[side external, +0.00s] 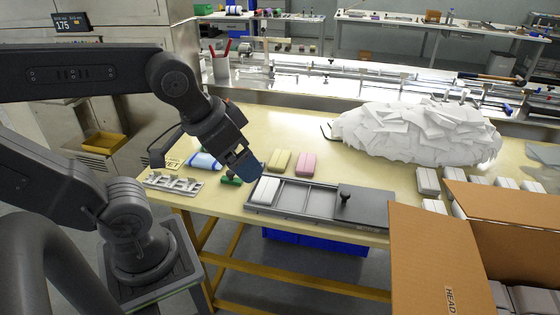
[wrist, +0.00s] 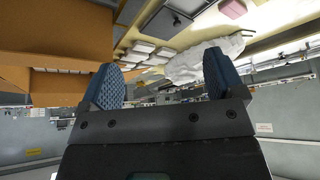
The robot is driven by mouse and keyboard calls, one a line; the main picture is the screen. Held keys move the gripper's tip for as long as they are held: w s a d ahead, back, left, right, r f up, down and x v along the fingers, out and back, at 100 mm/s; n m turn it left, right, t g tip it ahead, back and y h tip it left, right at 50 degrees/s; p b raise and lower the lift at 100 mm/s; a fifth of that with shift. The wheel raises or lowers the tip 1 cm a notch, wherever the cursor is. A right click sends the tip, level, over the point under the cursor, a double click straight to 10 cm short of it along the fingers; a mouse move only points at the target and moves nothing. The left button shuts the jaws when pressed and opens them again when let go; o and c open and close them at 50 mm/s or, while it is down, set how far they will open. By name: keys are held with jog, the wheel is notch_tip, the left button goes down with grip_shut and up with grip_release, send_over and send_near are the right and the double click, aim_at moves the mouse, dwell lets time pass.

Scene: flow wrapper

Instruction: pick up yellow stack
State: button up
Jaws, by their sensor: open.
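The yellow stack (side external: 279,161) lies on the table just behind the grey tray, to the left of a pink stack (side external: 306,163). My gripper (side external: 248,172) hangs in the air to the left of the yellow stack, near the tray's left end. Its blue fingers (wrist: 160,82) are apart with nothing between them in the wrist view. The yellow stack cannot be made out in the wrist view.
The grey tray (side external: 306,211) holds a white stack (side external: 264,191) in its left compartment; a flat dark cover (side external: 362,209) is at its right. A large white pile (side external: 415,133) stands behind. Open cardboard boxes (side external: 432,255) are at front right. A white rack (side external: 173,184) lies left.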

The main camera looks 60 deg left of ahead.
jog(key=shift+o, duration=0.5)
jog(key=n+g+y, duration=0.1)
jog(key=n+g, duration=0.4)
jog(key=n, duration=0.4)
send_over(280, 158)
notch_tip(280, 158, down, 24)
jog(key=shift+d+r, duration=0.1)
jog(key=shift+r, duration=0.1)
jog(key=shift+a+f, duration=0.2)
jog(key=shift+f, duration=2.7)
